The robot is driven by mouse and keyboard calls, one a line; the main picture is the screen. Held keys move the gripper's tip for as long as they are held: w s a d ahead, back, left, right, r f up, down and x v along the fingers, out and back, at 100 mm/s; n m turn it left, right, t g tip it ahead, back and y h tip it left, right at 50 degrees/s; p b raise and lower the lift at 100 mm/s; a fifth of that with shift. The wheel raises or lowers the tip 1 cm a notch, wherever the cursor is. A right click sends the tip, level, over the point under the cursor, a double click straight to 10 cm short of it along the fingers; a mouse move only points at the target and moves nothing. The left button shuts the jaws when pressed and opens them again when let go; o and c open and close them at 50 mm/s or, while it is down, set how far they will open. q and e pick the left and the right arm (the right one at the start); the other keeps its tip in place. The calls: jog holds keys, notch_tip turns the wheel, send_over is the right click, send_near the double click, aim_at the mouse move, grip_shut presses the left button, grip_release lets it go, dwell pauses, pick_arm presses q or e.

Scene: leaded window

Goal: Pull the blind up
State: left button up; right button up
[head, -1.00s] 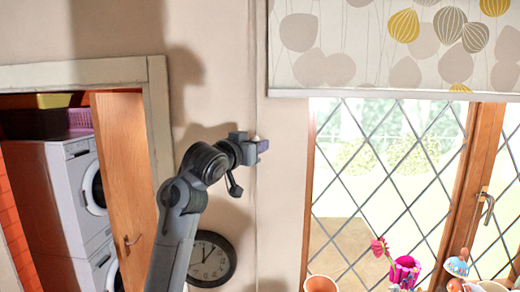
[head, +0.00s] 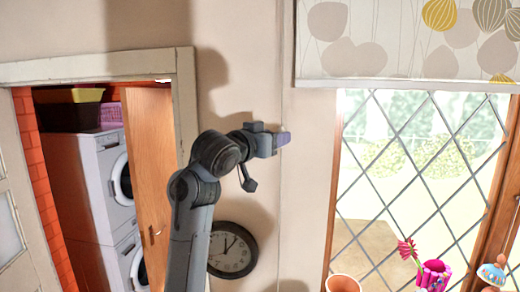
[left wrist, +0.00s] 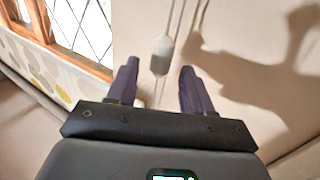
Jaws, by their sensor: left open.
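The patterned blind (head: 400,50) hangs over the upper part of the window, its lower edge above the leaded panes. Its thin cord (head: 281,215) runs down the wall left of the window. In the left wrist view a pale cord pull (left wrist: 162,56) hangs on the cord strands, in the gap between the finger tips as seen there. My left gripper (head: 282,139) is at the cord in the head view, where it hides the pull. The left wrist view shows its dark fingers (left wrist: 160,72) apart, with neither visibly touching the pull. My right gripper is not in view.
A round wall clock (head: 232,250) hangs below and left of the gripper. A doorway with a wooden door (head: 150,170) and stacked white machines (head: 100,185) is at left. Flowers (head: 433,275) and a terracotta pot (head: 343,284) stand below the window. The wall around the cord is clear.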

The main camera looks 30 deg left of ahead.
pick_arm(q)
jog(key=s+b, duration=0.2)
jog(key=s, duration=0.4)
jog(key=shift+s+a+b, duration=0.15)
jog(key=shift+s+b, duration=0.15)
jog(key=shift+f, duration=0.1)
